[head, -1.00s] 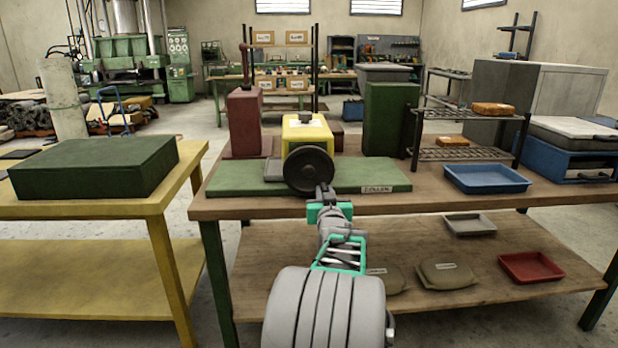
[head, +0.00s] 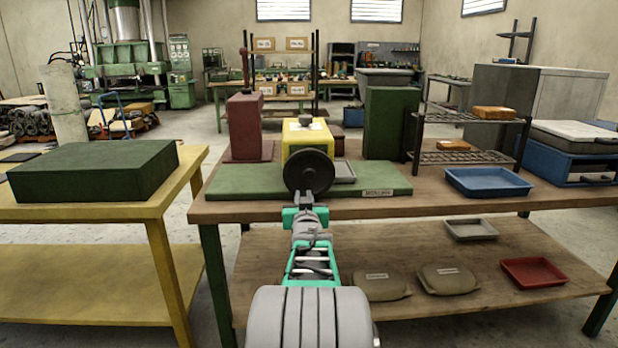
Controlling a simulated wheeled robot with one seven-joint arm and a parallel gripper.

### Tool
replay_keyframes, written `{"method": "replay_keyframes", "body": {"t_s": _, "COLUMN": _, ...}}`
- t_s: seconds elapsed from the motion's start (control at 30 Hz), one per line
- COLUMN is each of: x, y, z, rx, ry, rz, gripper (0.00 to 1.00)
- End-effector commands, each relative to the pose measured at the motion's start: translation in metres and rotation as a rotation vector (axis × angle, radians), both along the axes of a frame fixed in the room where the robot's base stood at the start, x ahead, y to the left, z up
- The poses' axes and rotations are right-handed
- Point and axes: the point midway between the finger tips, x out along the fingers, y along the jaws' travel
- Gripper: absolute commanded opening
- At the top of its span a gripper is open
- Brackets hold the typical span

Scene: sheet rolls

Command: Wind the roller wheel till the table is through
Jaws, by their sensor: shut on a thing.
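The roller wheel (head: 309,172) is a black handwheel on the front of a yellow roller housing (head: 299,137). The housing stands on a long green bed (head: 240,194) on the brown bench. The grey table (head: 345,171) shows just right of the housing, on the bed. None of it shows at the housing's left side; any part inside is hidden. My gripper (head: 305,198) is at the bottom of the wheel, shut on it. The fingertips are small here, and the exact grip point is hard to see.
A dark red block (head: 245,127) stands left of the housing and a tall green block (head: 387,122) right of it. A black rack (head: 465,155) and blue tray (head: 488,181) are farther right. A lower shelf (head: 420,310) holds bags and trays.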

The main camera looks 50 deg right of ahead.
Motion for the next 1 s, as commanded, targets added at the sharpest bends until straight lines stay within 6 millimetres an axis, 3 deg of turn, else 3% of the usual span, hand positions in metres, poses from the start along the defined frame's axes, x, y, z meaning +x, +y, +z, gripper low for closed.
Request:
{"method": "replay_keyframes", "body": {"t_s": 0.57, "x": 0.026, "y": 0.024, "z": 0.010, "rx": 0.005, "ry": 0.002, "rz": 0.008, "gripper": 0.00}}
{"method": "replay_keyframes", "body": {"t_s": 1.0, "x": 0.039, "y": 0.033, "z": 0.035, "rx": 0.006, "ry": 0.002, "rz": 0.015, "gripper": 0.00}}
